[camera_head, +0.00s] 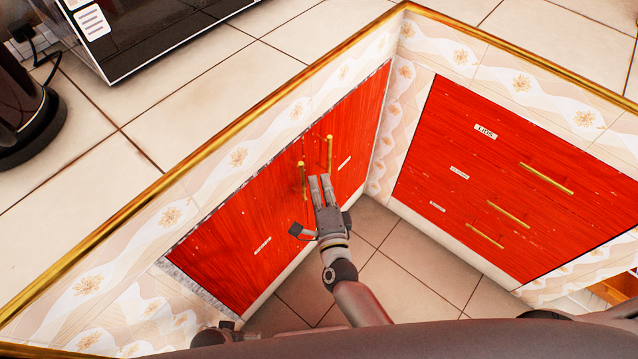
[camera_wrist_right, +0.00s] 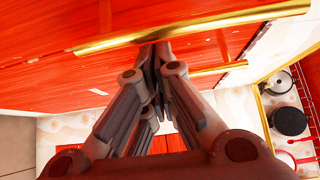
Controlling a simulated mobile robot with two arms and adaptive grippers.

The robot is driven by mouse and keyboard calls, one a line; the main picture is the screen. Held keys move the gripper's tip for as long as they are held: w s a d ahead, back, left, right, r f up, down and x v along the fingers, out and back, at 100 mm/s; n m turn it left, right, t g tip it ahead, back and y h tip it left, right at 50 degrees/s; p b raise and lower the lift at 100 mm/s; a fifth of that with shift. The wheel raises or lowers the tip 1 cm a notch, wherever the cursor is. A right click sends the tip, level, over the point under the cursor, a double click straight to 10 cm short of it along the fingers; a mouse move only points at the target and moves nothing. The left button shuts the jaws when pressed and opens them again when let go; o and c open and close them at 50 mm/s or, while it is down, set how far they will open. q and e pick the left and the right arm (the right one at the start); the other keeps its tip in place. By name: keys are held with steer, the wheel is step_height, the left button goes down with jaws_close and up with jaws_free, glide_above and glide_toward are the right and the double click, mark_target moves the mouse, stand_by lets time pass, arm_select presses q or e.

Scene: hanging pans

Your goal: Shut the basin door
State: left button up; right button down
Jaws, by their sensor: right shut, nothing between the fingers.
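The basin cabinet's two red doors, the left door (camera_head: 235,240) and the right door (camera_head: 358,125), look flush with the cabinet front; a small gap cannot be ruled out. Each has an upright gold handle near the middle seam: left handle (camera_head: 302,180), right handle (camera_head: 330,153). My right gripper (camera_head: 319,178) is shut and empty, its tips in front of the doors between the handles. In the right wrist view its fingertips (camera_wrist_right: 155,48) lie by a large gold handle (camera_wrist_right: 195,30); contact cannot be told. My left gripper's fingers do not show.
Red drawers (camera_head: 500,180) with gold handles stand at right, at an angle to the doors. The tiled countertop (camera_head: 190,95) has a gold edge and carries a black appliance (camera_head: 130,35) and a dark kettle-like object (camera_head: 25,105). Tiled floor (camera_head: 410,255) is clear between the cabinets.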

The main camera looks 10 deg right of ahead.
steer(key=s, duration=1.2)
steer(key=shift+d, duration=0.4)
